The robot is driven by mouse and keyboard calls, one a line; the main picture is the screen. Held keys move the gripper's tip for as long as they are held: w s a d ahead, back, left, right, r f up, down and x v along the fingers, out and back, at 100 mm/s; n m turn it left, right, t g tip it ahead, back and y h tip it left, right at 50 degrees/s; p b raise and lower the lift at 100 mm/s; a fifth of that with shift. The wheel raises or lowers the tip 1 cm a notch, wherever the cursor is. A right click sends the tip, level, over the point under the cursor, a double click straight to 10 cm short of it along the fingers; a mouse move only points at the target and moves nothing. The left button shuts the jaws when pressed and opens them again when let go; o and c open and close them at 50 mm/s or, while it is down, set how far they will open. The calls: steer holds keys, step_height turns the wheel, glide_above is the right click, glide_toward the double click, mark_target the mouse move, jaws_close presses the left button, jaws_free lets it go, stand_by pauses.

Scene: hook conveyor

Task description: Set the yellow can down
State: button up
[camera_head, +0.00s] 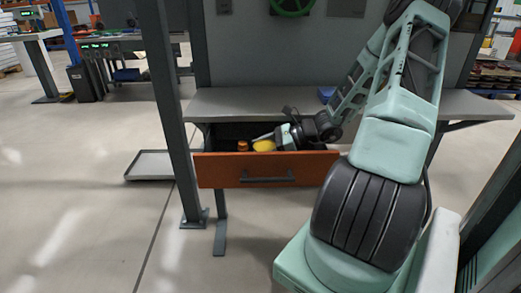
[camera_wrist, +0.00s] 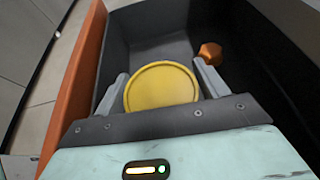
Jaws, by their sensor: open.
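The yellow can (camera_wrist: 162,87) stands in the open drawer, seen from above in the wrist view. It also shows in the head view (camera_head: 264,145), just above the drawer's front. My gripper (camera_wrist: 163,80) is open, with one finger on each side of the can. I cannot tell whether either finger touches it. In the head view my gripper (camera_head: 270,139) reaches down into the drawer from the right. The can's lower part is hidden.
The drawer (camera_head: 223,173) has an orange front and a dark inside. A small orange object (camera_wrist: 210,53) lies in it beyond the can, near the side wall. A grey shelf (camera_head: 240,103) runs above the drawer, with a dark post (camera_head: 171,110) at its left.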

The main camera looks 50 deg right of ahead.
steer(key=p+v, duration=0.2)
steer(key=v, duration=1)
